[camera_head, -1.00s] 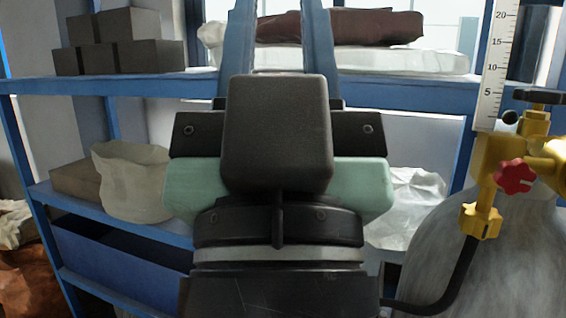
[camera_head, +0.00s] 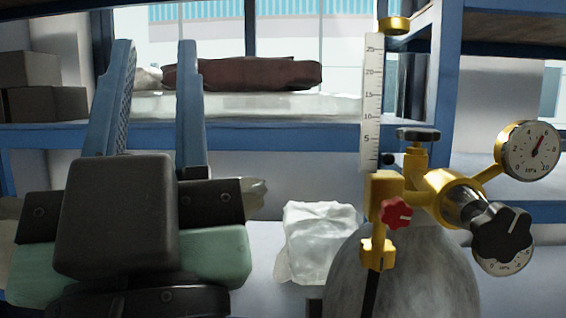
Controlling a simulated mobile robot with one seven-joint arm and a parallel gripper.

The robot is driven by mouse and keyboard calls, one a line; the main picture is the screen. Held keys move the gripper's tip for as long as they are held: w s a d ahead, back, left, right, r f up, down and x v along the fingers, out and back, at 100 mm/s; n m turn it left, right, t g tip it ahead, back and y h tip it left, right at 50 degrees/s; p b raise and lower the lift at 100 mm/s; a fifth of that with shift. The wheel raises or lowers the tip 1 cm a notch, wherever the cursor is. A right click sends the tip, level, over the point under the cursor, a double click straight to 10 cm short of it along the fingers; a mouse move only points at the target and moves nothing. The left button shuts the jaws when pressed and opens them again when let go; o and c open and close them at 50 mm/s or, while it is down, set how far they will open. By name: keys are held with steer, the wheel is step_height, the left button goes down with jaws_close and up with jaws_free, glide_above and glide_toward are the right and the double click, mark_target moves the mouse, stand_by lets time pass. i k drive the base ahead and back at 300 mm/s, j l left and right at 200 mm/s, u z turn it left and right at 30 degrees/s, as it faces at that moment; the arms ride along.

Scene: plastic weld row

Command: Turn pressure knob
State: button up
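A large black lobed knob (camera_head: 502,232) with a white mark sits on the front of a brass gas regulator (camera_head: 436,186) at the right; it is likely the pressure knob. A smaller red knob (camera_head: 397,213) with a white mark is on the regulator's left side. A round pressure gauge (camera_head: 530,150) stands at the upper right, its needle pointing up and right. A second gauge (camera_head: 507,264) is partly hidden behind the black knob. My gripper (camera_head: 155,48) is at the left, its two blue fingers apart with nothing visible between them. It is well left of the regulator and touches no knob.
The regulator is on a grey gas cylinder (camera_head: 405,275). A clear scaled tube (camera_head: 371,105) rises at its left, and a dark flat handle (camera_head: 418,134) tops it. Blue shelving (camera_head: 300,137) behind holds a brown bundle (camera_head: 245,75) and dark boxes (camera_head: 40,85). A white bag (camera_head: 318,240) lies lower down.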

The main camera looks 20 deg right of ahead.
mark_target(501, 232)
steer(key=k+l, duration=0.3)
steer(key=l, duration=0.15)
steer(key=k+l, duration=0.3)
steer(key=l, duration=0.15)
steer(key=i+l, duration=0.1)
steer(key=l, duration=0.4)
steer(key=i+l, duration=0.1)
steer(key=l, duration=0.35)
steer(key=i+l, duration=0.1)
steer(key=l, duration=0.4)
steer(key=j, duration=0.3)
steer(key=i+j, duration=0.15)
steer(key=j, duration=0.15)
